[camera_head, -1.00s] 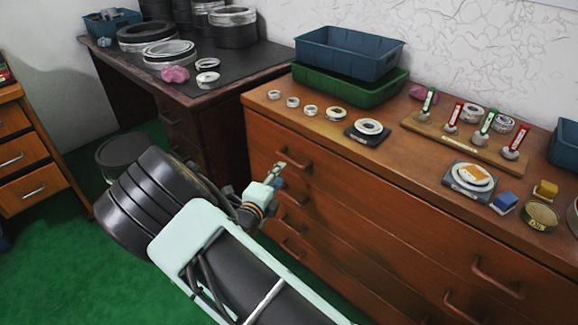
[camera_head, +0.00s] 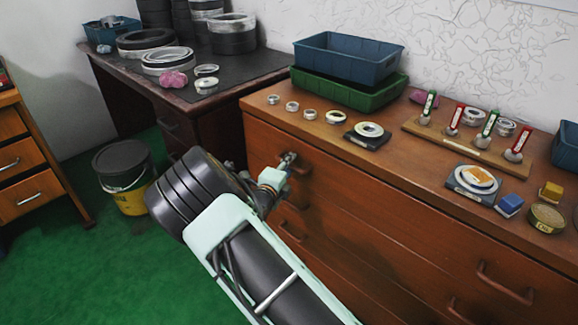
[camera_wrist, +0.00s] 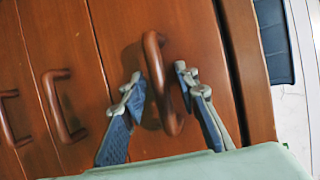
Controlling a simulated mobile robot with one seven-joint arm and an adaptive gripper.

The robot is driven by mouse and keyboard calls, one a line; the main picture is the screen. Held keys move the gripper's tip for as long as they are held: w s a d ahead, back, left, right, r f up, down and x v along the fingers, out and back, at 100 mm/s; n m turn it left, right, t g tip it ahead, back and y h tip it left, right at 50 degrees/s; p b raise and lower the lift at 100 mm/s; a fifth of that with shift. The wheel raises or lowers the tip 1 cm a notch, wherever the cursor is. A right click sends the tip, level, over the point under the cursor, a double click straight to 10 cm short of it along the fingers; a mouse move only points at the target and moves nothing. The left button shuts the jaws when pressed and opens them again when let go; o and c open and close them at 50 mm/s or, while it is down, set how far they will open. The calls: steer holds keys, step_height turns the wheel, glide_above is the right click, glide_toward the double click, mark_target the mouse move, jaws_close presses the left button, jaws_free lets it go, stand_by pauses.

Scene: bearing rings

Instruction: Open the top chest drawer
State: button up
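The brown wooden chest (camera_head: 225,120) stands along the wall on the right in the head view. Its top drawer (camera_head: 400,220) looks shut, flush with the front. In the wrist view the top drawer's curved brown handle (camera_wrist: 154,70) lies between the fingers of my gripper (camera_wrist: 160,82). The fingers are spread, one on each side of the handle, with a gap visible on both sides. In the head view my gripper (camera_head: 288,160) is at the left handle, which it partly hides. The top drawer's right handle (camera_head: 504,286) is free.
Lower drawer handles (camera_wrist: 62,108) lie beside the top one in the wrist view. On the chest top are rings, scales, a rack (camera_head: 470,150) and stacked bins (camera_head: 350,95). A dark desk (camera_head: 130,75) and a bucket (camera_head: 130,200) stand left. Green floor is open at front left.

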jaws_close()
steer(key=shift+s+a, duration=0.1)
